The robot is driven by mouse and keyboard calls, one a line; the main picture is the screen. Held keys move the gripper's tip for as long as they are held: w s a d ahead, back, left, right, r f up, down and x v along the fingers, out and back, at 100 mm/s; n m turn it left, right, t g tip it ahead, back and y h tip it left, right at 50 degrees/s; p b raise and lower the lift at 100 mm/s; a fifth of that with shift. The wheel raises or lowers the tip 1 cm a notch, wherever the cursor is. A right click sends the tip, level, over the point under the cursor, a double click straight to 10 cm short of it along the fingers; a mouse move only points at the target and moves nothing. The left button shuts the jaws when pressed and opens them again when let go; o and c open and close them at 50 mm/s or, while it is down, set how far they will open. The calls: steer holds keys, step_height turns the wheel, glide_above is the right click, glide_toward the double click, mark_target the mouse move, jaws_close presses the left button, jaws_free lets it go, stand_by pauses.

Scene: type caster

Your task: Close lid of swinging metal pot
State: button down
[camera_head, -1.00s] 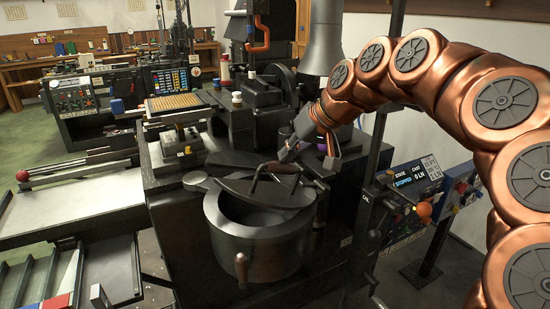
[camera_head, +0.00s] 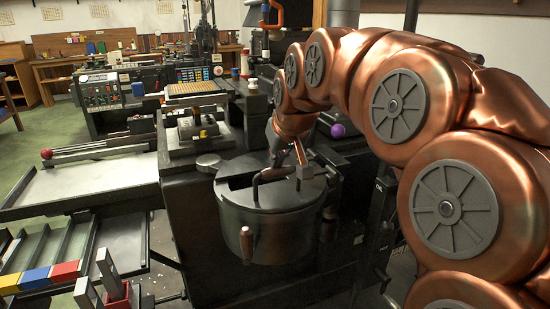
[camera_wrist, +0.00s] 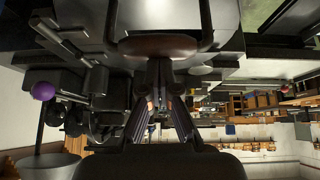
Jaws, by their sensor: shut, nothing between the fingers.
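The metal pot (camera_head: 285,238) stands in the middle of the head view, with a brown knob handle (camera_head: 247,243) on its front. Its grey lid (camera_head: 300,195) lies nearly flat across the top. A dark gap shows at the left of the lid, and I cannot tell whether it is fully seated. A curved lid handle (camera_head: 262,180) rises from it; its brown grip (camera_wrist: 160,46) spans the top of the wrist view. My gripper (camera_head: 302,170) is shut and empty, just over the lid beside the handle. In the wrist view its fingertips (camera_wrist: 160,88) sit close to the grip; contact is unclear.
A dark machine block (camera_head: 195,190) stands behind and left of the pot. A long metal tray table (camera_head: 90,188) with a red-knobbed rod is at left. Coloured blocks (camera_head: 35,278) lie at lower left. A purple ball (camera_head: 338,130) is behind the pot on the right.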

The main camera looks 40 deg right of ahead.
steer(key=shift+s+f, duration=0.1)
steer(key=shift+f, duration=0.15)
steer(key=shift+r, duration=0.5)
steer(key=r, duration=0.1)
steer(key=r+p, duration=0.1)
steer(key=r, duration=0.2)
steer(key=shift+w+r+p, duration=0.15)
steer(key=shift+w+p, duration=0.15)
steer(key=v, duration=0.9)
steer(key=shift+s+d, duration=0.1)
